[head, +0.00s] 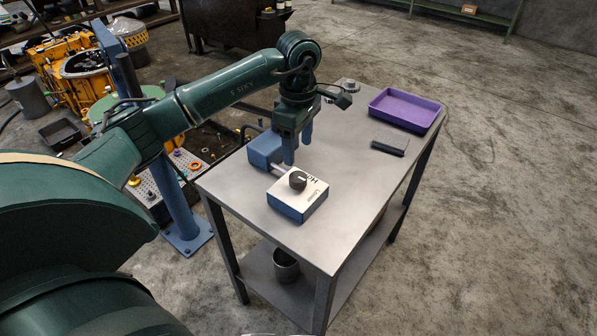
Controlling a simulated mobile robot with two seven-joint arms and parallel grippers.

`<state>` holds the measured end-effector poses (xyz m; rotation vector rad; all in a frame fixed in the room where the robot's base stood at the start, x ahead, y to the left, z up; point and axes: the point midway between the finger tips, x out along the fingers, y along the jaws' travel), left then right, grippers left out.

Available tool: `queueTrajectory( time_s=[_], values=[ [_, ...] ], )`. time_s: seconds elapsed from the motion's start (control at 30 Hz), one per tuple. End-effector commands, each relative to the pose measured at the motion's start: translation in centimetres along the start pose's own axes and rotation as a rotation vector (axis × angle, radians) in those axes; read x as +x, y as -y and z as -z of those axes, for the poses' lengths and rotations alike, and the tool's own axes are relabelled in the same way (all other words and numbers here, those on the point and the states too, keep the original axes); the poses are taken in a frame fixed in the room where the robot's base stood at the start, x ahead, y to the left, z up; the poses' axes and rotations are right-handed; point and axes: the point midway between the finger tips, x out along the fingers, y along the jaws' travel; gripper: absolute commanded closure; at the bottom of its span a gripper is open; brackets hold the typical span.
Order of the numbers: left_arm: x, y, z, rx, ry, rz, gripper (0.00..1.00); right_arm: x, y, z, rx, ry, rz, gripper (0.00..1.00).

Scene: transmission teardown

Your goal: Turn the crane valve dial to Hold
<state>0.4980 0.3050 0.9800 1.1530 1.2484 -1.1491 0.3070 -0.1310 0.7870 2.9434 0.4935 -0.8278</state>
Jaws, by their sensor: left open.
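The crane valve dial (298,181) is a small dark round knob with a light mark. It sits on the white top of a blue-sided valve box (310,205) on the grey metal table. Printed lettering beside the dial is partly readable, and I cannot tell which position the dial is set to. My left gripper (298,152) points down with its two blue fingers apart, just behind the dial in the picture. It is open and empty, and does not appear to touch the dial. My right gripper is not in view.
A blue block (265,149) stands behind the valve box. A dark flat block (389,145) and a purple tray (407,108) are on the table's right part. The table (345,180) is bare between them and the box. A blue post (180,205) stands left.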

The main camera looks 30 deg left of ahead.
Motion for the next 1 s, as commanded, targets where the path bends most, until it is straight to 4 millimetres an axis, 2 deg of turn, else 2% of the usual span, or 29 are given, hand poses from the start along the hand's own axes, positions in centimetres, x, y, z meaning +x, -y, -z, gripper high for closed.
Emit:
queueTrajectory(
  time_s=[0.03,0.2,0.4,0.57,0.83,1.0],
  values=[
    [1.2,0.2,0.0,0.0,0.0,0.007,0.41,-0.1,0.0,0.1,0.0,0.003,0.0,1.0],
    [4.7,0.1,-0.1,0.0,0.002,0.005,0.41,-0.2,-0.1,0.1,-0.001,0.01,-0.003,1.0],
    [7.6,0.1,-0.1,0.0,0.003,0.002,0.41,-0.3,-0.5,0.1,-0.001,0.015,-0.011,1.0],
    [8.7,0.0,-0.1,0.0,0.003,0.0,0.41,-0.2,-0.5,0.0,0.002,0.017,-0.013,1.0],
    [8.8,0.0,-0.1,0.001,0.003,0.0,0.41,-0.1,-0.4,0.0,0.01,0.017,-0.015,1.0],
    [8.8,0.0,-0.1,0.001,0.003,0.0,0.53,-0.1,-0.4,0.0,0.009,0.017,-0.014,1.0]
  ],
)
